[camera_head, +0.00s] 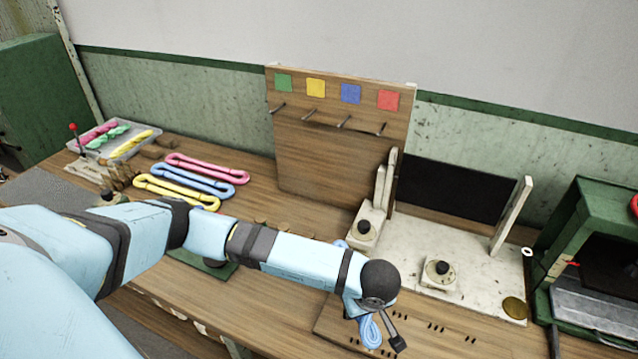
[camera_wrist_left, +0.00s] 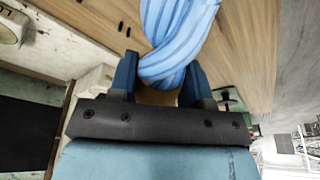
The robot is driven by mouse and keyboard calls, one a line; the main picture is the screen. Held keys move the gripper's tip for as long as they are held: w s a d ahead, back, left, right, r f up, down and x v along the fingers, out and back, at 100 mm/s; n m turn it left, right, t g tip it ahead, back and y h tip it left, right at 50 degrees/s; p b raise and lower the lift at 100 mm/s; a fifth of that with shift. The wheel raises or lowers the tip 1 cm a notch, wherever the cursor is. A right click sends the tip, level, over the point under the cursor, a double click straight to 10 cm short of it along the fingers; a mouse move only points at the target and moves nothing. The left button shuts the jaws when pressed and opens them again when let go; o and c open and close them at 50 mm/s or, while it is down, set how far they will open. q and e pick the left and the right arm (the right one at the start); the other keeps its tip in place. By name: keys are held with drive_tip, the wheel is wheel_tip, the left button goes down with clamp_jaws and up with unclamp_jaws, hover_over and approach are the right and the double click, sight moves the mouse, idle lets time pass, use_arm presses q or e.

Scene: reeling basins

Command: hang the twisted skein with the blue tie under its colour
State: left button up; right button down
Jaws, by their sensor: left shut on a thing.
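My left gripper (camera_head: 378,318) is over the front part of the bench, right of the middle. In the left wrist view its fingers (camera_wrist_left: 160,82) are shut on a twisted light-blue skein (camera_wrist_left: 178,38). Part of that skein (camera_head: 370,332) hangs below the gripper in the head view. I cannot make out its tie. A wooden peg board (camera_head: 320,160) stands at the back with green, yellow, blue and red squares. The blue square (camera_head: 351,93) is third from the left, with a peg (camera_head: 343,122) below it. The pegs look empty. My right gripper is not in view.
Pink, blue and yellow skeins (camera_head: 195,180) lie on the bench at the left, near a tray (camera_head: 130,148) of coloured twists. A pale stand with knobs (camera_head: 460,265) and an upright dark panel (camera_head: 455,190) sits right of the board. A green-framed machine (camera_head: 570,230) is at far right.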

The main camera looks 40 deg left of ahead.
use_arm(q)
drive_tip(key=w+d+r+n+g+h, duration=0.1)
drive_tip(key=w+r+n+g, duration=0.4)
drive_tip(key=n, duration=0.8)
drive_tip(key=w+d+r+n+g+h, duration=0.1)
drive_tip(key=w+d+r+n+g, duration=0.15)
drive_tip(key=n+g, duration=0.7)
drive_tip(key=w+a+r+n+t+h, duration=0.2)
drive_tip(key=w+a+n+t+h, duration=0.15)
drive_tip(key=n+t+h, duration=0.7)
drive_tip(key=w+a+r+n+t+h, duration=0.3)
drive_tip(key=n+t, duration=0.4)
drive_tip(key=n, duration=0.8)
drive_tip(key=w+a+f+n+t+y+p, duration=0.1)
drive_tip(key=w+a+n+t+y, duration=0.2)
drive_tip(key=a+n+t+y, duration=1.35)
drive_tip(key=w+a+f+m+g+h+b, duration=0.2)
drive_tip(key=w+a, duration=0.4)
drive_tip(key=w, duration=0.6)
drive_tip(key=shift+m+g+h+b, duration=0.65)
drive_tip(key=shift+m+g+h, duration=0.1)
drive_tip(key=shift+h, duration=0.15)
